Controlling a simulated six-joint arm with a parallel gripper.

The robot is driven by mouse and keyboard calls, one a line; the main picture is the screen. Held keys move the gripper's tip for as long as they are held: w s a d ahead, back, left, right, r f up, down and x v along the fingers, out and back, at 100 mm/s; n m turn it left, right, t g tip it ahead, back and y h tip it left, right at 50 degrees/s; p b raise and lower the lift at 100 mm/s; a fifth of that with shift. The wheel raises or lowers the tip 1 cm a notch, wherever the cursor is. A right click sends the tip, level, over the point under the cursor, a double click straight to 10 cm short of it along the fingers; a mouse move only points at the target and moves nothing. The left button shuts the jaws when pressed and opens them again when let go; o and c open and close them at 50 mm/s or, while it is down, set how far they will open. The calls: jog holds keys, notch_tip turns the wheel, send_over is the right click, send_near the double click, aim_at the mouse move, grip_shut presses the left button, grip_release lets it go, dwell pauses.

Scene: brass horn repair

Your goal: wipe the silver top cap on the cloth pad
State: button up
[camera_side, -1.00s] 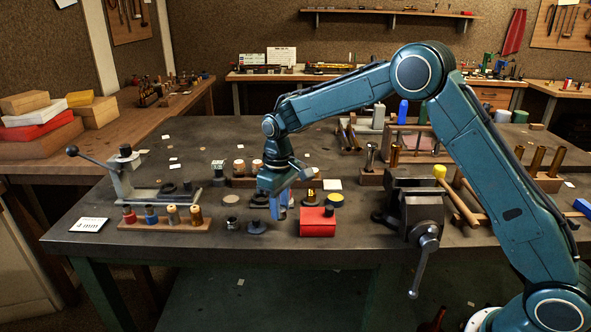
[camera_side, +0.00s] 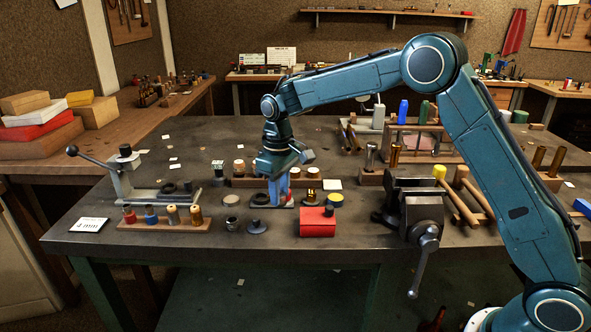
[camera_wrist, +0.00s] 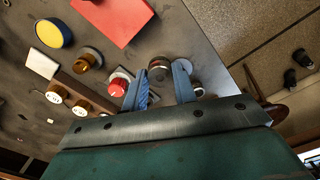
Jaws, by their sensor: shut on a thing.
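My gripper (camera_side: 277,202) points down over the middle of the bench, behind and left of a red block (camera_side: 317,222). In the wrist view its two blue fingers (camera_wrist: 160,88) are closed around a small round grey metal piece, which looks like the silver top cap (camera_wrist: 160,70). In the side view the fingers largely hide the held piece. The red block also shows in the wrist view (camera_wrist: 115,18); I cannot tell whether it is the cloth pad. A red-topped round part (camera_wrist: 118,86) sits close beside one finger.
A yellow-topped tin (camera_side: 335,200) and a brass part (camera_side: 312,197) stand right of my gripper. A rack of coloured pieces (camera_side: 165,222) is at the front left. A black vise (camera_side: 415,205) stands to the right. A dark disc (camera_side: 257,227) lies in front.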

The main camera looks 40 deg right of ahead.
jog(key=shift+r, duration=0.15)
jog(key=w+d+m, duration=0.3)
jog(key=d, duration=0.8)
jog(key=m, duration=0.3)
send_near(335, 184)
jog(key=shift+w+a, duration=0.3)
jog(key=shift+f, duration=0.2)
jog(key=shift+f, duration=2.7)
jog(key=shift+f, duration=0.2)
jog(key=shift+s+d, duration=0.3)
jog(key=shift+s, duration=0.1)
jog(key=shift+w+a, duration=0.1)
